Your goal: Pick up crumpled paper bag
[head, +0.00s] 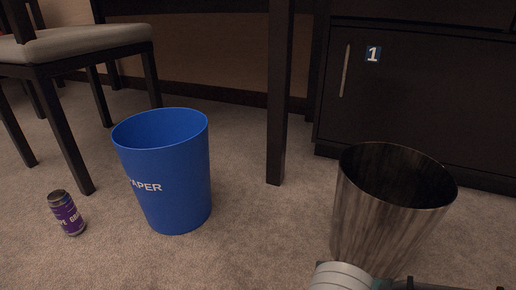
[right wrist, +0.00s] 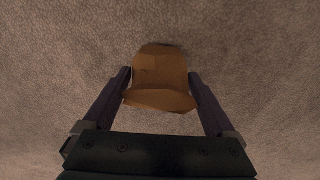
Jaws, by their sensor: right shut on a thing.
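The crumpled paper bag (right wrist: 160,72) is brown and shows in the right wrist view, between the two fingers of my right gripper (right wrist: 160,88). The fingers touch its left and right sides, and the gripper is shut on it. Carpet shows behind the bag; I cannot tell whether the bag still touches it. In the head view, only part of my right arm shows at the bottom, in front of the dark bin, and the bag is not visible. My left gripper is not in view.
A blue bin (head: 165,190) lettered "APER" stands on the carpet. A dark wood-grained bin (head: 375,220) stands at the right, before a dark cabinet (head: 420,105) marked 1. A purple can (head: 67,213) stands at left near a chair (head: 75,45). A table leg (head: 279,100) is between the bins.

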